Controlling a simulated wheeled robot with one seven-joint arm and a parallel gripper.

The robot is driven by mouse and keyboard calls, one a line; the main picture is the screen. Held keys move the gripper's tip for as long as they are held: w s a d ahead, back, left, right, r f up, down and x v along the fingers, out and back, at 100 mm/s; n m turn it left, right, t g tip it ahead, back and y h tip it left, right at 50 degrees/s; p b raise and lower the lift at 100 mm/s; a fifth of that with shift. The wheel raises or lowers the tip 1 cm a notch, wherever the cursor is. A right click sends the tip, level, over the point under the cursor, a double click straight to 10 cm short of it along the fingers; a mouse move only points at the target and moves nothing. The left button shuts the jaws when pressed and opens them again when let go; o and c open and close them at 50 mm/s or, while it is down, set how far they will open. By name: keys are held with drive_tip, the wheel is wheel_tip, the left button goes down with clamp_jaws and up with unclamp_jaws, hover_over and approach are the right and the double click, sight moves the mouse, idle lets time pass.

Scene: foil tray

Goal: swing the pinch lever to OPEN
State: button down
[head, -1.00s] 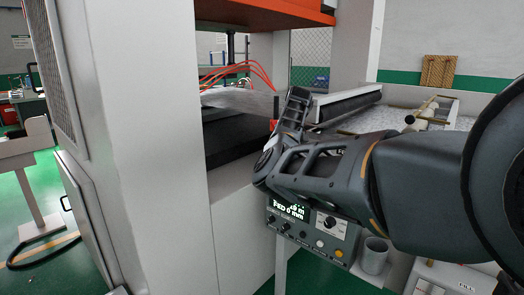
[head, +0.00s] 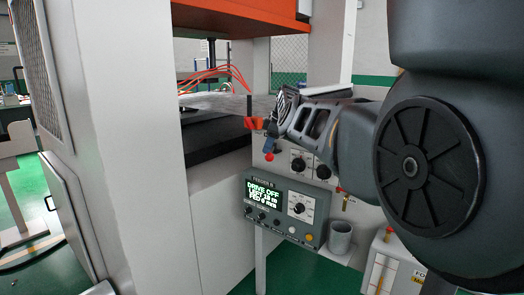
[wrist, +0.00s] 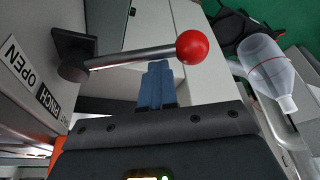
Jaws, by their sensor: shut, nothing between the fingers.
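The pinch lever shows in the wrist view as a metal rod (wrist: 135,57) running from a dark pivot at the left to a red ball knob (wrist: 193,47). Labels OPEN (wrist: 20,65) and PINCH (wrist: 48,98) sit beside the pivot. My gripper (wrist: 156,84) is shut and empty, its blue fingertips just below the rod in the picture, left of the knob. I cannot tell whether they touch. In the head view my gripper (head: 269,143) is in front of the machine, with a red ball (head: 269,157) just below its fingertips. The lever's rod is not clear there.
A grey control box (head: 285,212) reading DRIVE OFF stands below my gripper, with a grey cup (head: 340,237) at its right. A white machine post (head: 130,150) is at left. A clear bottle-like object (wrist: 268,68) lies at right in the wrist view.

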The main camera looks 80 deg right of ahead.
drive_tip(key=shift+s+f+n, duration=0.15)
drive_tip(key=shift+s+n, duration=0.15)
drive_tip(key=shift+s, duration=0.55)
drive_tip(key=shift+s+d, duration=0.1)
drive_tip(key=shift+s, duration=0.2)
drive_tip(key=shift+r, duration=0.3)
